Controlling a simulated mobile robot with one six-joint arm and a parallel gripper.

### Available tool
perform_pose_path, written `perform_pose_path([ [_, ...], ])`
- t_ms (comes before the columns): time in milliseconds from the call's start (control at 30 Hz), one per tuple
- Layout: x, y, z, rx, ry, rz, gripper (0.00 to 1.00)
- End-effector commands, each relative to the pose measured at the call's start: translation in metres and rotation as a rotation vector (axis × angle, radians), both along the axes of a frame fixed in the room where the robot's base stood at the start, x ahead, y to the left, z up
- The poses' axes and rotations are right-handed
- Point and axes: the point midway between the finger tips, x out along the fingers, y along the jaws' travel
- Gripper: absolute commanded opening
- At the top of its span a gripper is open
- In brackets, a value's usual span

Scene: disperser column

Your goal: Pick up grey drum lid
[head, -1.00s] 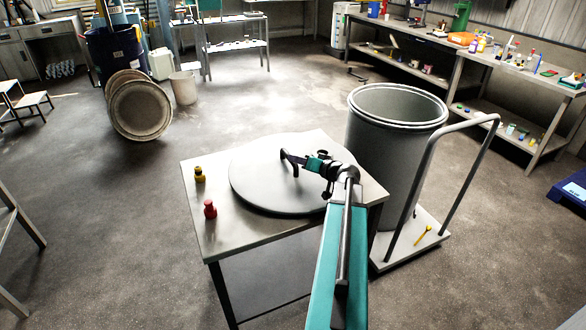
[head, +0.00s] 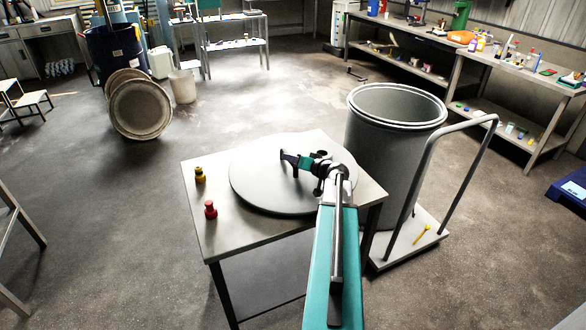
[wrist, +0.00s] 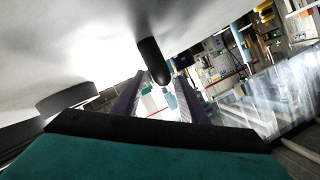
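The grey drum lid (head: 262,190) lies flat on a small metal table (head: 228,238). My gripper (head: 291,160) is low over the lid, close to its middle. In the wrist view, the pale lid surface (wrist: 60,40) fills the upper left. My two dark fingers stand apart there, and my gripper (wrist: 161,80) looks open. A dark rounded post (wrist: 153,60) on the lid, which looks like part of its handle, reaches toward the gap between the fingertips. I cannot tell whether it is between them or beyond, or whether they touch. In the head view, my gripper hides most of the handle.
A red bottle-like piece (head: 210,210) and a yellow one (head: 200,175) stand on the table's left side. A tall open grey drum (head: 390,160) stands right of the table on a cart with a handrail (head: 470,200). A workbench (head: 450,50) is at back right. The left floor is mostly open.

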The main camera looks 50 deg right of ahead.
Motion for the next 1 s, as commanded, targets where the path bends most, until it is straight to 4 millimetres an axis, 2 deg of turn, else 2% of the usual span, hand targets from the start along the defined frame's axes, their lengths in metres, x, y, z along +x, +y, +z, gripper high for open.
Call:
perform_pose_path([
  [100,0.013,-0.003,-0.003,0.001,0.001,0.000,0.39],
  [300,0.026,-0.005,-0.008,0.001,-0.001,0.000,0.39],
  [933,0.028,-0.004,-0.009,0.000,0.000,0.001,0.39],
  [1000,0.028,-0.004,-0.010,0.000,0.000,0.001,0.27],
])
